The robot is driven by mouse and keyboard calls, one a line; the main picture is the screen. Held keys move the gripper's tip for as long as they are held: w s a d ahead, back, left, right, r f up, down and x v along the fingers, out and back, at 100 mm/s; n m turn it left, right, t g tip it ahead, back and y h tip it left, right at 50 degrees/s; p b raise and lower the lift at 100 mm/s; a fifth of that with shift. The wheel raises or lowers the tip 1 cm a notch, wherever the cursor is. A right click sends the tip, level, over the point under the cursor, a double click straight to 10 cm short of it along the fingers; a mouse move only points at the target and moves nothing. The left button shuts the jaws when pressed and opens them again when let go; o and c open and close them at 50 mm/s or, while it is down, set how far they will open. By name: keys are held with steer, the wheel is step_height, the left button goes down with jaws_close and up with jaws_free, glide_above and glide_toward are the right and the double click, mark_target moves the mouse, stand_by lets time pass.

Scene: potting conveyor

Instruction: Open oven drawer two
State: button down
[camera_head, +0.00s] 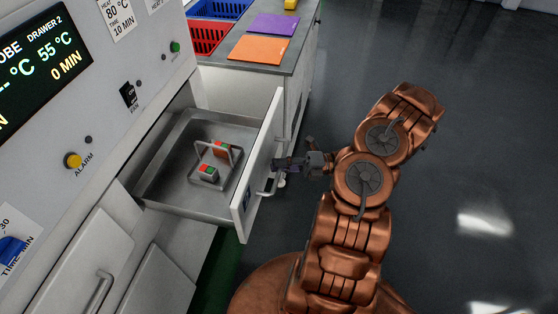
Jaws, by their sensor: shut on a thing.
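The oven drawer (262,165) stands pulled out from the white oven front, well open. Its metal interior (165,178) shows. Inside it sits a small metal tray (222,185) with a raised handle, carrying small blocks with red and green tops (208,172). My gripper (279,165) is at the outer face of the drawer front, shut on the drawer's handle (268,186). The fingertips are small in view and partly hidden against the drawer front. The oven display (45,65) reads "DRAWER 2", 55 °C and 0 MIN.
A counter (290,68) behind the drawer holds a blue bin (218,8), a red bin (207,36), and purple (273,24) and orange (259,48) sheets. Another closed drawer front with a handle (100,292) is lower left. The dark floor (480,130) on the right is clear.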

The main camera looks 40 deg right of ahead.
steer(key=c, duration=1.2)
jaws_free()
steer(key=v, duration=1.2)
steer(key=shift+s+a, duration=0.1)
steer(key=shift+s, duration=0.05)
